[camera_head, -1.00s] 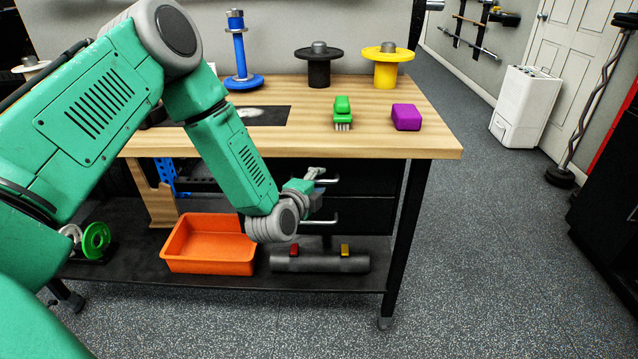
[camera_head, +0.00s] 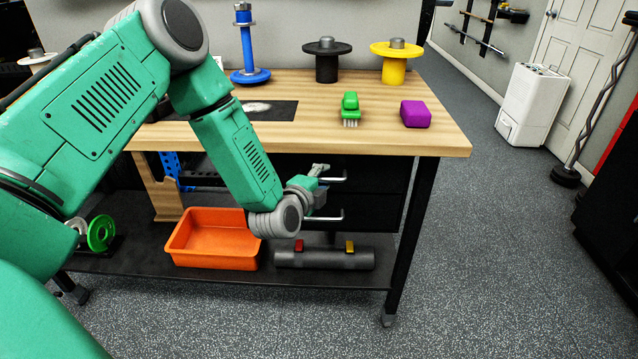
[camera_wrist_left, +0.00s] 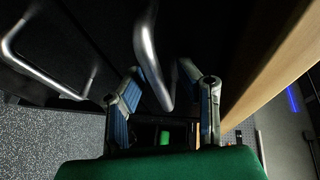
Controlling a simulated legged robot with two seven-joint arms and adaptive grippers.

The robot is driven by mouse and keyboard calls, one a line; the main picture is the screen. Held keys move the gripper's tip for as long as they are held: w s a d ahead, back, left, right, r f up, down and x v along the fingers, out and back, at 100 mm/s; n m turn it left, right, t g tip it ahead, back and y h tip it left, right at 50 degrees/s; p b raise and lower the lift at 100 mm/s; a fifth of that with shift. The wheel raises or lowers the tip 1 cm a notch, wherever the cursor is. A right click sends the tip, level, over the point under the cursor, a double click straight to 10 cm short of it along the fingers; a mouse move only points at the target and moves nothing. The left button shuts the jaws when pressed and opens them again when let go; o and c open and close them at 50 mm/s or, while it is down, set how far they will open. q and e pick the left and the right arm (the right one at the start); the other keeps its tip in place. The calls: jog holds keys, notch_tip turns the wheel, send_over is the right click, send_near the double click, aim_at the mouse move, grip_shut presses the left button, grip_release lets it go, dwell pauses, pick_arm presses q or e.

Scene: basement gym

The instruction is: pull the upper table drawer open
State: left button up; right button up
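The black upper drawer (camera_head: 385,176) sits under the workbench top and looks closed. Its metal bar handle (camera_head: 337,179) also shows in the left wrist view (camera_wrist_left: 148,50). My left gripper (camera_head: 322,177) is at this handle. In the left wrist view, the fingers of my left gripper (camera_wrist_left: 165,92) are spread apart, with the handle's bar reaching between them. I cannot tell whether either finger touches it. The lower drawer (camera_head: 375,209) and its handle (camera_wrist_left: 40,62) are below. My forearm hides the left part of the drawers. My right gripper is not in view.
The wooden tabletop (camera_head: 425,140) overhangs the drawers, close to the gripper's right side in the wrist view. An orange bin (camera_head: 212,262) and a grey roll (camera_head: 325,260) lie on the lower shelf (camera_head: 150,270). A green brush (camera_head: 350,105) and purple block (camera_head: 415,114) lie on top.

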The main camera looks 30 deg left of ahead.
pick_arm(q)
jog(key=v, duration=1.1)
jog(key=shift+s+d, duration=0.2)
jog(key=shift+s, duration=0.05)
